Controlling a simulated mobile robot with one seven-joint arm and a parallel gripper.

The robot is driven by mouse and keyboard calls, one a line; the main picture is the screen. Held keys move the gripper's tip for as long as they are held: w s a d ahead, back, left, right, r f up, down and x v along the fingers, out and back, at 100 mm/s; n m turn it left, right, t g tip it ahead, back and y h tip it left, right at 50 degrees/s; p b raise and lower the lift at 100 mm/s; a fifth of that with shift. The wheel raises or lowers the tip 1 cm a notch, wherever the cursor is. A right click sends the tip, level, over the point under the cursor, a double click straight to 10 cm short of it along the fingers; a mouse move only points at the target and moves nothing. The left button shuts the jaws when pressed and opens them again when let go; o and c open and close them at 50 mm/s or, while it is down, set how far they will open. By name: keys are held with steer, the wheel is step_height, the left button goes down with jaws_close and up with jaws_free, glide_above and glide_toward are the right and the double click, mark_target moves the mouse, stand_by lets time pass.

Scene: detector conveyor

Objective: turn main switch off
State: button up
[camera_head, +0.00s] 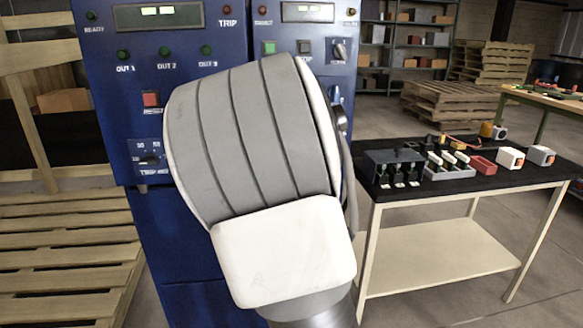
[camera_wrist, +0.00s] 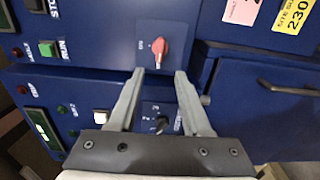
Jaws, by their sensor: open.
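The main switch appears to be the red rotary knob (camera_wrist: 159,48) on a blue cabinet panel in the wrist view. A small label beside it is hard to read. My gripper (camera_wrist: 160,75) is open and empty. Its two fingertips lie just below the knob in the picture, one to each side of its line. I see no contact, but the exact gap to the panel is unclear. In the head view my grey and white arm hides the gripper and the red knob.
The blue cabinet (camera_head: 120,90) carries a black selector (camera_head: 339,50), a green button (camera_head: 269,47) and a red button (camera_head: 151,98). A cabinet handle (camera_wrist: 285,88) sticks out in the wrist view. A black-topped table (camera_head: 440,187) with small parts stands right; pallets (camera_head: 70,250) lie left.

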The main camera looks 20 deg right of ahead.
steer(key=p+v, duration=0.1)
steer(key=v, duration=0.6)
steer(key=shift+s+p, duration=0.2)
steer(key=shift+p, duration=0.15)
